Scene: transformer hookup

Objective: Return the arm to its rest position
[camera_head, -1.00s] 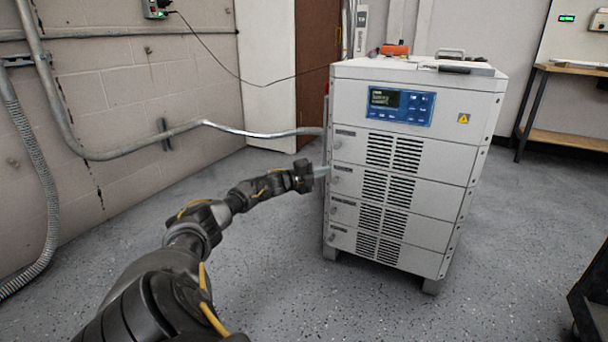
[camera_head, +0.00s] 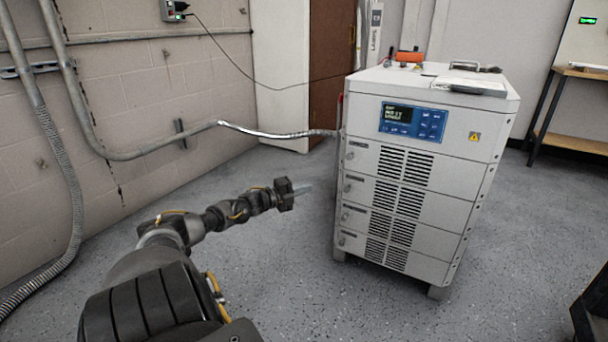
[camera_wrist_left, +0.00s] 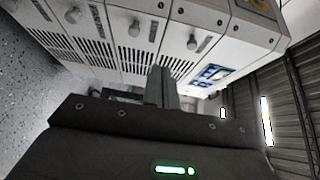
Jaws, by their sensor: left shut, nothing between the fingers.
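My left arm reaches in from the lower left in the head view. Its left gripper (camera_head: 303,190) is shut and empty, held over the floor to the left of the white cabinet (camera_head: 455,180), with a clear gap between them. In the left wrist view the shut fingers (camera_wrist_left: 161,84) point toward the cabinet's front, where latches and vent slots show. The cabinet has a blue display panel (camera_head: 412,121) with a lit screen. My right gripper is not in view.
A metal conduit (camera_head: 265,132) runs from the left wall to the cabinet's left side. An orange object (camera_head: 409,57) and a grey flat item (camera_head: 470,86) lie on the cabinet top. A workbench (camera_head: 575,110) stands at the back right. The speckled floor (camera_head: 300,275) in front is clear.

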